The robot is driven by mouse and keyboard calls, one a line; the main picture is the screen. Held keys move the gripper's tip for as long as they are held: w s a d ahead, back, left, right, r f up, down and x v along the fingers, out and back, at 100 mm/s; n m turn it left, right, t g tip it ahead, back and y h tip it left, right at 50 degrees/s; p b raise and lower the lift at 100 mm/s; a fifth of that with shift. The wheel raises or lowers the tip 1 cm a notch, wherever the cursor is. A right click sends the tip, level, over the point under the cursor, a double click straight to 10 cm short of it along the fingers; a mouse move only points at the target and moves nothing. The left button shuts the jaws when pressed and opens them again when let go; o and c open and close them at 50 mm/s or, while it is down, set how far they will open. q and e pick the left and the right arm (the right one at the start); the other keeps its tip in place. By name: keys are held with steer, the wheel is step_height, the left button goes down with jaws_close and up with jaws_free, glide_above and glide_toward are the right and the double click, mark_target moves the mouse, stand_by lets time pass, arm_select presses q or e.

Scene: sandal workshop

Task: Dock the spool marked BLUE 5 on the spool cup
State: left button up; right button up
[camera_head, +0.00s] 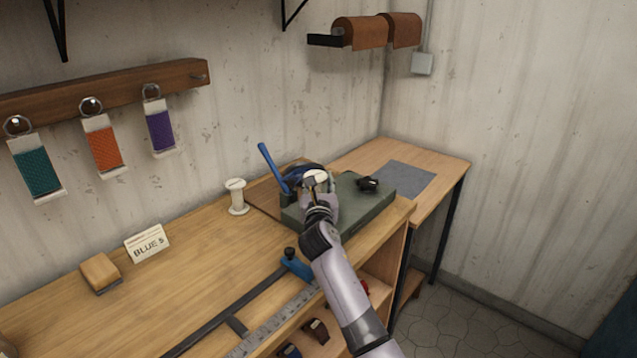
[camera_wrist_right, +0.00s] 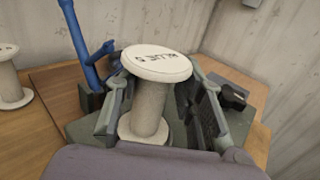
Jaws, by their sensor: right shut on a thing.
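The spool marked BLUE 5 (camera_wrist_right: 156,64) is white, with its lettering upside down on the top disc in the right wrist view. Its pale top also shows in the head view (camera_head: 320,176). My right gripper (camera_head: 318,190) is shut on this spool, with a finger on each side of its shaft (camera_wrist_right: 150,105). The spool stands roughly upright, over or at the grey-green machine base (camera_head: 361,206). I cannot make out the spool cup, and I cannot tell whether the spool's foot rests on anything. My left gripper is not in view.
A blue lever (camera_head: 272,167) rises just left of the spool, and a black knob (camera_head: 368,184) sits to the right. Another white spool (camera_head: 237,196) stands on the bench to the left. A BLUE 5 card (camera_head: 148,243) and a tan block (camera_head: 101,273) lie further left.

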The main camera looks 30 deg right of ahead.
mark_target(318, 190)
steer(key=shift+f+b, duration=0.4)
steer(key=shift+f, duration=0.15)
stand_by(0.4)
steer(key=o, duration=0.8)
steer(key=shift+s+a+r+p, duration=0.1)
steer(key=shift+s+a+p, duration=0.15)
steer(key=shift+s+p, duration=0.25)
steer(key=shift+p+v, duration=1.15)
steer(key=shift+v, duration=0.85)
steer(key=shift+p+v, duration=0.75)
steer(key=shift+v, duration=0.9)
steer(key=v, duration=0.2)
steer(key=shift+s+a+p, duration=0.15)
steer(key=shift+s+p, duration=0.15)
steer(key=shift+p, duration=0.1)
